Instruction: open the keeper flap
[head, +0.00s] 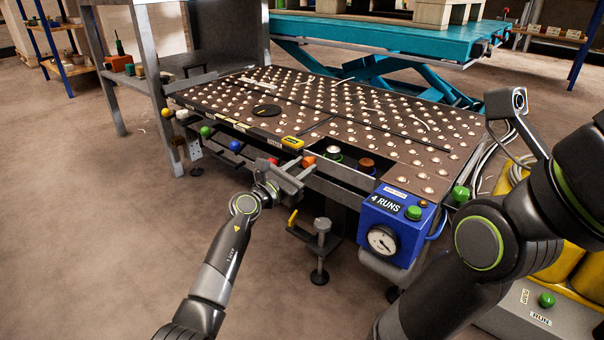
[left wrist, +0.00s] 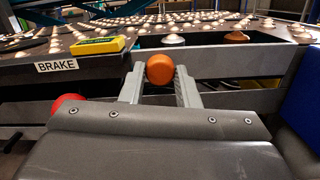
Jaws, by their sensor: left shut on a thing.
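My left gripper (head: 290,176) is at the front edge of the ball-top table (head: 330,120). Its fingers are shut on an orange knob (head: 308,160), which also shows between the fingertips in the left wrist view (left wrist: 160,69). A red knob (left wrist: 68,102) is just left of the gripper, close to a BRAKE label (left wrist: 56,66). I cannot clearly pick out the keeper flap or tell how far it is open; no label in sight names it.
A blue box (head: 392,222) with a gauge and green button is right of the gripper. A yellow block (head: 292,142) sits on the table edge. Blue (head: 235,146) and green (head: 205,132) knobs line the front. A teal lift table (head: 400,38) stands behind. Floor at left is clear.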

